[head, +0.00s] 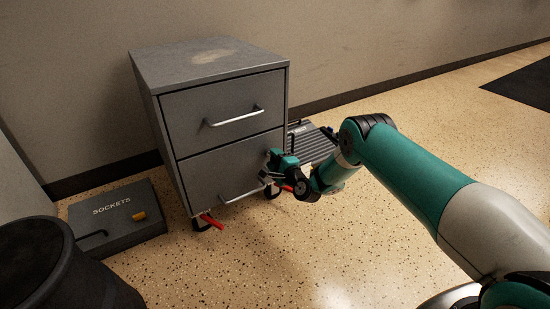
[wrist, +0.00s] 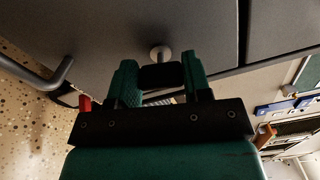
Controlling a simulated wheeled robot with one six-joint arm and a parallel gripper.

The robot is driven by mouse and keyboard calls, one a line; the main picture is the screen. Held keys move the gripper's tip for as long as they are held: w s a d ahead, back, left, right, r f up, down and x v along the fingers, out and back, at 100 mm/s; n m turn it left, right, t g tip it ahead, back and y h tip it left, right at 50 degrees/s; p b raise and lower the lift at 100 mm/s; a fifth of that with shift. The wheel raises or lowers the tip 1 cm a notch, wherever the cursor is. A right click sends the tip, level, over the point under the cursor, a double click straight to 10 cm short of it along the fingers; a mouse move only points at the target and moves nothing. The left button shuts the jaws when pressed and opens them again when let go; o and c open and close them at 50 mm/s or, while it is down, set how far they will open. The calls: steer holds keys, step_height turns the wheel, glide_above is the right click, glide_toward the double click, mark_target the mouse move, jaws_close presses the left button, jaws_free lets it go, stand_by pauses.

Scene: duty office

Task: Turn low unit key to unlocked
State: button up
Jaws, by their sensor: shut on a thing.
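The low unit is a grey two-drawer cabinet (head: 225,110) standing on castors by the wall. My gripper (head: 272,168) is at the right side of its lower drawer front. In the wrist view my gripper (wrist: 160,82) has its two green fingers on either side of a dark key head (wrist: 160,77), shut on it. A round metal lock (wrist: 160,53) shows on the grey front just beyond the key head. In the head view the key and lock are hidden by my gripper. The key's turned position cannot be told clearly.
The lower drawer's bar handle (head: 242,193) is left of my gripper; the upper handle (head: 235,117) is above. Red levers (head: 211,221) show near the castors. A sockets case (head: 115,220) lies at left, a black bin (head: 50,265) in front.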

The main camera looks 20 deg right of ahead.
steer(key=shift+n, duration=1.3)
steer(key=shift+f, duration=0.1)
steer(key=o, duration=0.9)
steer(key=shift+p+v, duration=8.7)
steer(key=shift+p, duration=0.8)
